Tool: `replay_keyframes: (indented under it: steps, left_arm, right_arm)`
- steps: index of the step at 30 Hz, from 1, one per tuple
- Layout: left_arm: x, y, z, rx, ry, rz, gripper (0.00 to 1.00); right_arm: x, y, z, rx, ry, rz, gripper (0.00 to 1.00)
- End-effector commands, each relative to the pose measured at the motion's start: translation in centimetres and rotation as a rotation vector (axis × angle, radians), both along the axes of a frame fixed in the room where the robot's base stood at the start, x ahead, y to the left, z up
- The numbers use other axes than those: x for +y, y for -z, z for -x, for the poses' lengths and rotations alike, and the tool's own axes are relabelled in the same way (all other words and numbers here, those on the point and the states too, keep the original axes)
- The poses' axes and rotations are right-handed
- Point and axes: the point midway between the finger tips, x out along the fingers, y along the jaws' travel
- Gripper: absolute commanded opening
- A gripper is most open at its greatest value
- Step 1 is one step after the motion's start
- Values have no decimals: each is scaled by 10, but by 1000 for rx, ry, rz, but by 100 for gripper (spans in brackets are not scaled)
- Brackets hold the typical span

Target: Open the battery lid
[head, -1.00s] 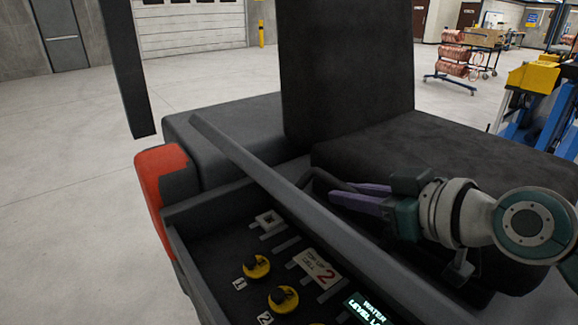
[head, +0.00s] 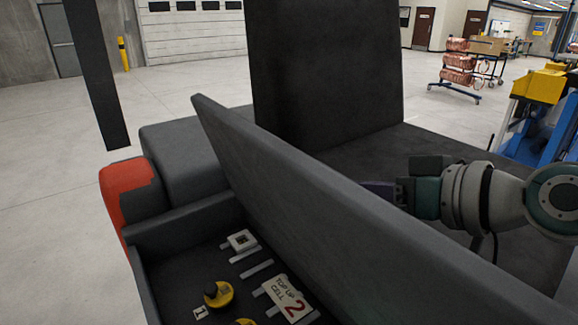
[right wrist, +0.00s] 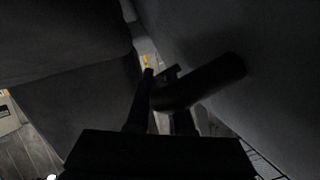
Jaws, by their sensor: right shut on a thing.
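The battery lid (head: 320,195) is a long dark grey panel, tilted up and open along the right side of the battery compartment (head: 165,218). My right gripper (head: 378,188) is behind the lid, mostly hidden by it in the head view. In the right wrist view, my right gripper (right wrist: 160,85) is shut on a dark bar-like handle (right wrist: 208,82) beside the lid's surface. That view is very dark, so the exact grip is hard to make out. My left gripper is not in view.
In the compartment are yellow cell caps (head: 218,294), a "TOP UP CELL 2" card (head: 288,298) and a small white square fitting (head: 242,241). The black seat (head: 325,75) stands behind the lid. A copper tube cart (head: 458,65) and a blue-yellow machine (head: 540,90) are farther right.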

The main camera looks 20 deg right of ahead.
Motion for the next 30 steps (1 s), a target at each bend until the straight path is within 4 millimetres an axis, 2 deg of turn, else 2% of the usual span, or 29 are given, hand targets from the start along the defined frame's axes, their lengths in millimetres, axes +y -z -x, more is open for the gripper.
replay_keyframes:
  steps: [5,6,13,23,26,30]
  left_arm:
    - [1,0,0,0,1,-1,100]
    - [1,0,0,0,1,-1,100]
    - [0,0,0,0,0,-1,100]
    - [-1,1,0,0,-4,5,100]
    - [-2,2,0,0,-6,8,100]
    - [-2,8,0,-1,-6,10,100]
  right_arm:
    - [0,2,0,5,-1,2,0]
    - [0,2,1,4,-1,3,23]
    - [0,1,0,2,-1,2,49]
    - [-2,0,4,1,0,3,50]
    - [-6,-3,12,2,-1,3,50]
    - [-16,-10,34,3,-3,6,50]
